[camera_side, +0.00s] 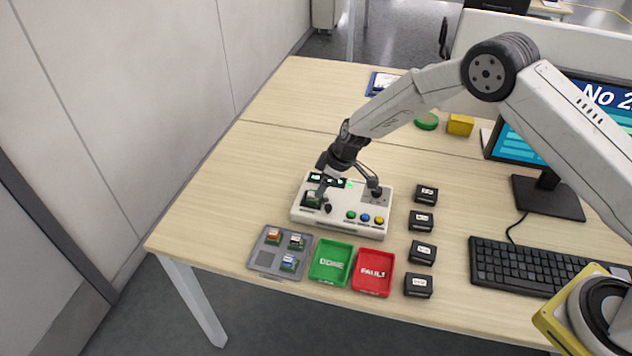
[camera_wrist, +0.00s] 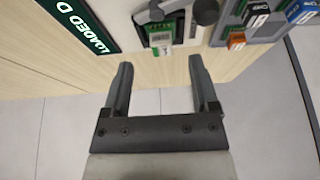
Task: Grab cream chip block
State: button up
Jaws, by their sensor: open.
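No block is clearly cream in colour. A small green block with a pale label (camera_side: 311,199) sits in the left socket of the white test device (camera_side: 341,225); it also shows at the top of the wrist view (camera_wrist: 160,38). The grey tray (camera_side: 265,268) holds an orange block (camera_side: 273,236), a dark block with a pale label (camera_side: 296,241) and a blue block (camera_side: 288,263). My gripper (camera_wrist: 160,66) is open and empty. In the side view it hangs over the device's left part, and its fingertips are partly lost against the device.
A green DONE bin (camera_side: 331,262) and a red FAULT bin (camera_side: 373,272) stand beside the tray. Several black blocks form a column, one of them in front (camera_side: 418,286). A lever (camera_side: 373,182) rises from the device. A keyboard (camera_side: 535,270) lies right.

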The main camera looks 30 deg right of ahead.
jog(key=shift+x, duration=2.2)
jog(key=shift+a, duration=0.1)
jog(key=shift+c, duration=0.2)
grip_shut()
